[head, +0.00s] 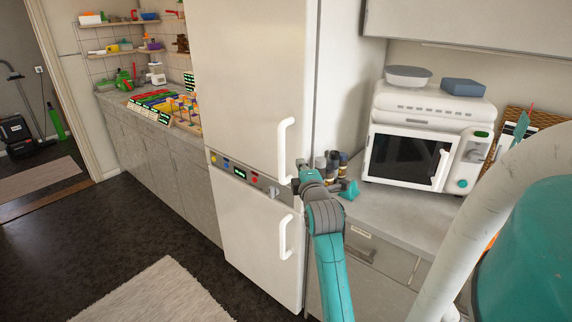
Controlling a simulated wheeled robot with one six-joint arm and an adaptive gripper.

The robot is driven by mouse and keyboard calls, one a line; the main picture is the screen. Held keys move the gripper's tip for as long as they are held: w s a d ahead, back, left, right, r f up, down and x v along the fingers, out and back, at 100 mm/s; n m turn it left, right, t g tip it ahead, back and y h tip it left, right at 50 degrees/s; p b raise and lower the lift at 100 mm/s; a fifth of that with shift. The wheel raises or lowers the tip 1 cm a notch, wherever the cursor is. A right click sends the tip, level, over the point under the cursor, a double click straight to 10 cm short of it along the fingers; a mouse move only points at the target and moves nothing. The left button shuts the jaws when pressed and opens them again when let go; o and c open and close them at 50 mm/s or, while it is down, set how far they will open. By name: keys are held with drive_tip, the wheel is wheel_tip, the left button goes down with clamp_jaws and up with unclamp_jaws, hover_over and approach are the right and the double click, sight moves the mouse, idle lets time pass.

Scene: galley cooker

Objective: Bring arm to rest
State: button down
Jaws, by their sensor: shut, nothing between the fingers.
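My gripper (301,166) is small in the head view, just right of the lower end of the upper fridge door's white handle (287,150). It looks shut with nothing in it. I cannot tell whether it touches the handle. My teal arm with its grey joint rises from the bottom middle of the view and hides part of the counter behind it. The tall white fridge (245,75) has both doors looking closed. Its lower door has another white handle (285,236).
Dark floor (100,245) and a pale rug (155,298) lie open at left.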

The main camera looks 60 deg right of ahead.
drive_tip(key=shift+s, duration=0.2)
drive_tip(key=s+a+f+m+t+y, duration=0.1)
drive_tip(key=a+f+y, duration=0.1)
drive_tip(key=a+f, duration=0.65)
drive_tip(key=a+f+m+t+y, duration=0.1)
drive_tip(key=a+f+t+y, duration=0.3)
drive_tip(key=a, duration=0.8)
drive_tip(key=s+a+f+m+g+y, duration=0.1)
drive_tip(key=a+f, duration=0.7)
drive_tip(key=a, duration=0.2)
drive_tip(key=s+a+f+m+y, duration=0.2)
drive_tip(key=s+a+f+y, duration=0.1)
drive_tip(key=s+a, duration=0.75)
drive_tip(key=s+a+r+m+y, duration=0.2)
drive_tip(key=s+a+y, duration=0.2)
drive_tip(key=s+a, duration=0.5)
drive_tip(key=shift+s+r+y, duration=0.3)
drive_tip(key=shift+s+r, duration=0.1)
drive_tip(key=shift+s, duration=1.35)
